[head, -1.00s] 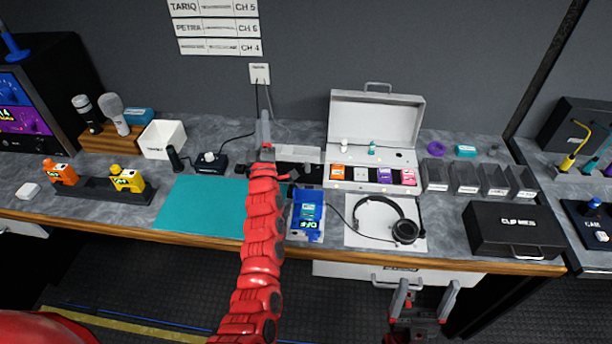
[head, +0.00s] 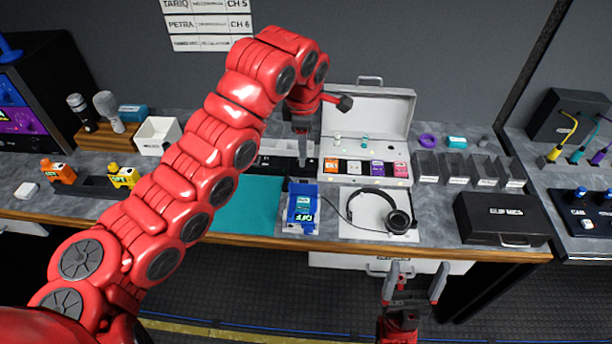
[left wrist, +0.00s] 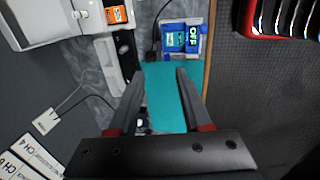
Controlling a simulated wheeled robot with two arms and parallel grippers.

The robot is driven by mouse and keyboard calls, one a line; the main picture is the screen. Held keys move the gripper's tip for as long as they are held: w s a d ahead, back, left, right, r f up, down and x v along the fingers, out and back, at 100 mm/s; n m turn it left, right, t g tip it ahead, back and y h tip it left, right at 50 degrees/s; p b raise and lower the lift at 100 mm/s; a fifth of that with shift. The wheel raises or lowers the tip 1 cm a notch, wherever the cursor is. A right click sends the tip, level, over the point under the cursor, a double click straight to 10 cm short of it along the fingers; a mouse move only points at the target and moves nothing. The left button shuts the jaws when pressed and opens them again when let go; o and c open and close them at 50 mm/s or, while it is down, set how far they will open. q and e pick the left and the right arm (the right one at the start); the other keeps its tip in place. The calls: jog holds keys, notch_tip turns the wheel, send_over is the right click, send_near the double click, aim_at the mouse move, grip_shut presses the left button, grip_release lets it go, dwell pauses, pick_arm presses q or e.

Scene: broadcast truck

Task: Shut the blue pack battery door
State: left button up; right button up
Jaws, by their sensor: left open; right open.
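The blue pack (head: 301,209) lies on the counter beside the teal mat, on a pale pad, with a screen reading OFF. In the left wrist view the blue pack (left wrist: 181,41) is at the top, beyond my fingertips; whether its battery door stands open is too small to tell. My left gripper (head: 301,160) points down above the counter, behind the blue pack and apart from it. In the left wrist view my left gripper (left wrist: 156,80) is open and empty. My right gripper (head: 415,272) is open and empty in front of the counter's edge.
A headset (head: 397,221) lies right of the pack. An open white case (head: 365,115) holding several coloured packs stands behind. A black case (head: 500,219) is at right. The teal mat (head: 247,207) is bare where visible.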

pick_arm(q)
jog(key=f+p, duration=0.1)
jog(key=p, duration=0.1)
send_near(306, 182)
jog(key=x, duration=0.6)
jog(key=shift+w+f, duration=0.15)
jog(key=shift+f, duration=0.55)
grip_shut()
